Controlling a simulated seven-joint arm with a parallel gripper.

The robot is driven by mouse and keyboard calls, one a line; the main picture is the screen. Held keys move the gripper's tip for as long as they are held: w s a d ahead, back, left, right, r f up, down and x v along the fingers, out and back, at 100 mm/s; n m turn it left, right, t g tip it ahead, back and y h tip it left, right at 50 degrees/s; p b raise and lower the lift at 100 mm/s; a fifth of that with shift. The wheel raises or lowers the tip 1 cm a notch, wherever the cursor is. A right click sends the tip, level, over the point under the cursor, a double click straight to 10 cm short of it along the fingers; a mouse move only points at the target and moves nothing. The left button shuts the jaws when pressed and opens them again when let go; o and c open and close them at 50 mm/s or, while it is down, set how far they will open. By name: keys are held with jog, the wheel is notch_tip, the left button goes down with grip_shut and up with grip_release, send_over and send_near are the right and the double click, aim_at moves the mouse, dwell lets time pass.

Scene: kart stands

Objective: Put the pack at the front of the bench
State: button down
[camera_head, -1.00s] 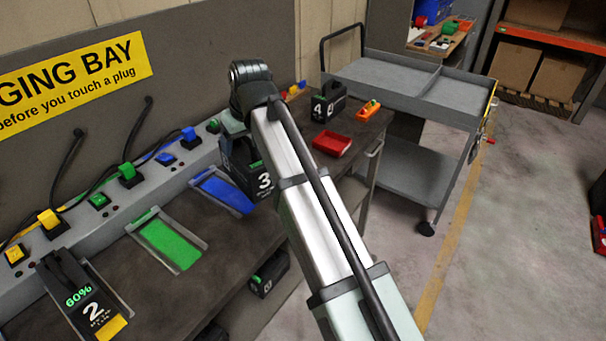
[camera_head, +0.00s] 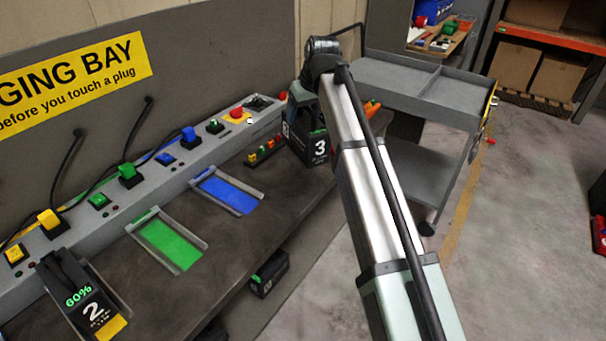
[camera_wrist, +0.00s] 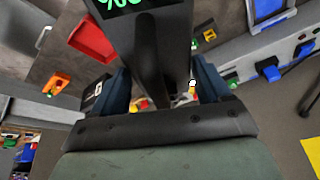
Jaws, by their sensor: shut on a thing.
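My gripper (camera_head: 303,100) is shut on the dark pack marked 3 (camera_head: 312,150) and holds it over the right end of the bench (camera_head: 218,262). The pack's lit green display and dark handle show in the wrist view (camera_wrist: 150,25), between the two blue fingers (camera_wrist: 165,88). The pack's underside is not clear, so I cannot tell whether it touches the bench. Another pack, marked 2 (camera_head: 75,290), sits in the left bay. The green bay (camera_head: 170,245) and the blue bay (camera_head: 230,195) are empty.
A charging strip with plugs (camera_head: 150,185) runs along the back. Small coloured pieces (camera_head: 265,152) lie near the held pack. A red tray (camera_wrist: 92,40) and an orange item (camera_wrist: 57,83) are beside it. A grey cart (camera_head: 420,90) stands right. Another pack (camera_head: 270,273) is below the bench.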

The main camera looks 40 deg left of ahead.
aim_at(313, 114)
jog(key=shift+w+a+r+n, duration=0.1)
jog(key=shift+a+r+n, duration=0.1)
jog(key=shift+a+n, duration=0.2)
jog(key=shift+f, duration=5.05)
grip_release()
jog(key=shift+d+f, duration=0.1)
jog(key=v, duration=1.2)
jog(key=shift+d, duration=0.1)
